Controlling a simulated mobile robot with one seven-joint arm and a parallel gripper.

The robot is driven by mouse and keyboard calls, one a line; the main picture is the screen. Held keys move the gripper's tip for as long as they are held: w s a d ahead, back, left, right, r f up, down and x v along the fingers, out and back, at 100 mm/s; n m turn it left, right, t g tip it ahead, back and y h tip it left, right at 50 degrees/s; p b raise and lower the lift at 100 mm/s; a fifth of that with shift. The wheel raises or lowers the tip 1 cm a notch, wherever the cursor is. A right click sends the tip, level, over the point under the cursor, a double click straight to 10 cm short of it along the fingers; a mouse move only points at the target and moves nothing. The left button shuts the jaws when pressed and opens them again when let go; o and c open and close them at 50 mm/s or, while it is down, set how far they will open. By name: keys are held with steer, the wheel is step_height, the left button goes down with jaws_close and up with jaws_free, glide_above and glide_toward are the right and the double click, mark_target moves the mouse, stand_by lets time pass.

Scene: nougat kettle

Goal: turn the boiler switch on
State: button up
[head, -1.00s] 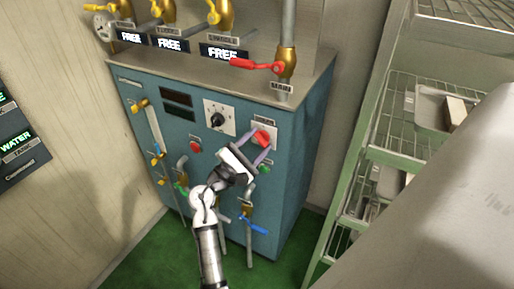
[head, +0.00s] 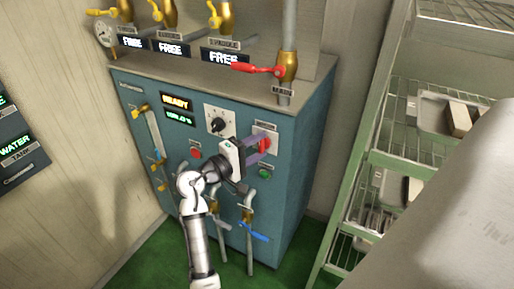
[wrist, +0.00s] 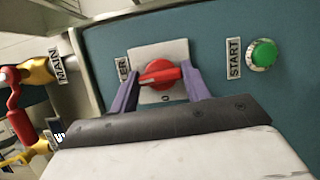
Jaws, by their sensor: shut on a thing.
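The boiler switch is a red rotary knob (head: 264,144) on a pale plate, on the upper right of the blue boiler cabinet's front. In the wrist view the red knob (wrist: 158,74) lies between the two purple fingers, its raised grip roughly level across the picture. My gripper (head: 261,146) is shut on the knob; it also shows in the wrist view (wrist: 160,82). The plate's label is partly hidden by a finger. The upper display (head: 176,102) reads READY in orange, and the lower display (head: 179,117) is lit green.
A green START button (wrist: 263,54) sits beside the switch. A black dial (head: 218,125) and a red button (head: 195,153) are to its left. A red-handled MAIN valve (head: 260,69) is above. A blue-handled valve (head: 253,232) is below. Green wire shelving (head: 372,157) stands right.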

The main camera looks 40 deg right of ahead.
steer(key=shift+m, duration=0.3)
stand_by(0.4)
steer(key=o, duration=1)
steer(key=shift+c, duration=0.2)
steer(key=a+b, duration=0.1)
steer(key=a, duration=1.2)
steer(key=shift+a+b, duration=0.35)
steer(key=shift+a, duration=0.05)
